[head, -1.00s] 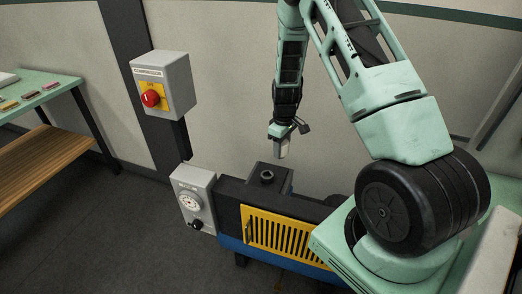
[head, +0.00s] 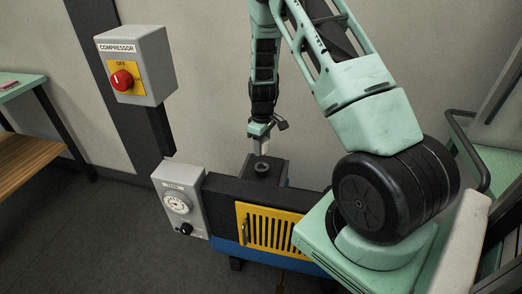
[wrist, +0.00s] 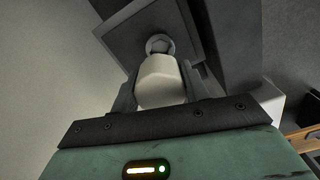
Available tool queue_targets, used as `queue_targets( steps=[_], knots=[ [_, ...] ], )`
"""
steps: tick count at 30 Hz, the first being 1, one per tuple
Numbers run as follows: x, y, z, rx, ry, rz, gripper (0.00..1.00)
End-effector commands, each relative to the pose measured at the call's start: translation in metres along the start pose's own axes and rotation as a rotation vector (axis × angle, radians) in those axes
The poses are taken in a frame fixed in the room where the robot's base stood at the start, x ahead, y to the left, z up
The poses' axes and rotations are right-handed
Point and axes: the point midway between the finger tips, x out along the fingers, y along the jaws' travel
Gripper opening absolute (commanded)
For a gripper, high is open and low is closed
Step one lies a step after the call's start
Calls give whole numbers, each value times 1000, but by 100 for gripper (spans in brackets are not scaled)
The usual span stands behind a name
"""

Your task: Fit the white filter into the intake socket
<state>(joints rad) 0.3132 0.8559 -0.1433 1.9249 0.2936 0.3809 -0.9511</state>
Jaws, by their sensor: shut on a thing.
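The white filter (wrist: 160,82) is held between the two fingers of my gripper (wrist: 158,92) in the wrist view. In the head view my gripper (head: 261,140) is above the dark compressor block, with the pale filter (head: 262,147) pointing down from it. The intake socket (head: 261,168) is a round dark opening on top of that block. In the wrist view the socket (wrist: 160,43) shows as a grey ring just beyond the filter's far end. The filter looks apart from the socket in the head view, a short way above it.
A grey compressor switch box (head: 135,64) with a red knob is on the wall post. A gauge box (head: 179,200) stands left of the compressor, which has a yellow grille (head: 268,228). A green-topped table (head: 20,85) is at the far left. The floor at lower left is clear.

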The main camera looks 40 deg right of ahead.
Motion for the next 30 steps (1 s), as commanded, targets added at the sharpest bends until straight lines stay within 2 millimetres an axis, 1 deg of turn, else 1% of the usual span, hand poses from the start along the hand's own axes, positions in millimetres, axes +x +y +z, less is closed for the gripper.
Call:
queue_targets(
  steps=[1,5,11,28,30],
  knots=[
    [4,0,0,0,0,0,18],
    [5,0,0,0,0,0,18],
    [14,0,0,0,0,0,18],
    [58,0,0,0,0,0,18],
    [54,0,0,0,0,0,18]
  ],
)
